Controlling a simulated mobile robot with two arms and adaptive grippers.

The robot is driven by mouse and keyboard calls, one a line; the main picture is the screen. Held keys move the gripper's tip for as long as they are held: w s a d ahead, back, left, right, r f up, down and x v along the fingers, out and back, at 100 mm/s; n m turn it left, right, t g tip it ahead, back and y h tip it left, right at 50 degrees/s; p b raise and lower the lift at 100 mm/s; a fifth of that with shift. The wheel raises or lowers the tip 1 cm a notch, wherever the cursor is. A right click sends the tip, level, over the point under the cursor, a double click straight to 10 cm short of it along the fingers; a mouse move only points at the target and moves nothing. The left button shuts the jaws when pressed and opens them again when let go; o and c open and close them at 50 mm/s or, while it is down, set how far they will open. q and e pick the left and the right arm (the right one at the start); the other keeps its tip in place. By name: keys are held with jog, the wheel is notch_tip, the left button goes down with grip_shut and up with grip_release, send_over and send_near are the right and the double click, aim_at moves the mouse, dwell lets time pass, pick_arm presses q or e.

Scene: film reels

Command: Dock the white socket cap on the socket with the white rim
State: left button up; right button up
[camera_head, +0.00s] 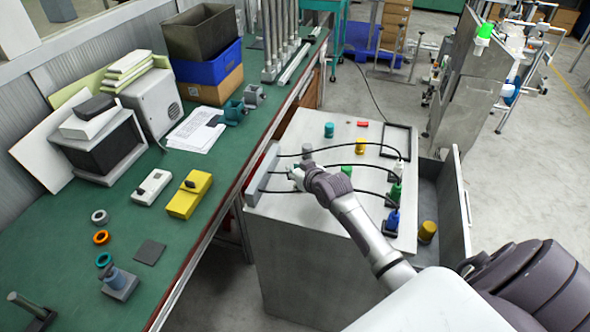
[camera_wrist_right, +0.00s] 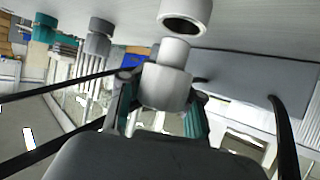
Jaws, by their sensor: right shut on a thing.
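My right gripper (camera_head: 298,174) is over the left part of the grey cabinet top. In the right wrist view its fingers (camera_wrist_right: 160,100) are shut on the white socket cap (camera_wrist_right: 165,87), a wide cylinder with a narrower neck. The socket with the white rim (camera_wrist_right: 186,12) shows at the top edge of that view, its dark round opening facing the cap's neck. The neck looks close to the opening and roughly in line, with a small gap between them. In the head view I cannot tell cap from socket at the fingers. My left gripper is not in view.
The cabinet top (camera_head: 318,222) also holds a grey cylinder (camera_head: 306,152), teal (camera_head: 329,130), yellow (camera_head: 359,147) and green (camera_head: 346,170) ones. Black cables run from the grey panel (camera_head: 262,176) to plugs at the right, passing near my gripper. An open drawer (camera_head: 456,200) juts out right.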

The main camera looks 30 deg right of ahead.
dwell(0.8)
jog(key=shift+r+p, duration=0.2)
jog(key=shift+p, duration=0.25)
jog(key=shift+r+p, duration=0.6)
jog(key=shift+p, duration=0.1)
dwell(0.5)
jog(key=shift+f+b, duration=0.6)
jog(key=shift+f, duration=0.6)
dwell(0.4)
jog(key=o, duration=0.7)
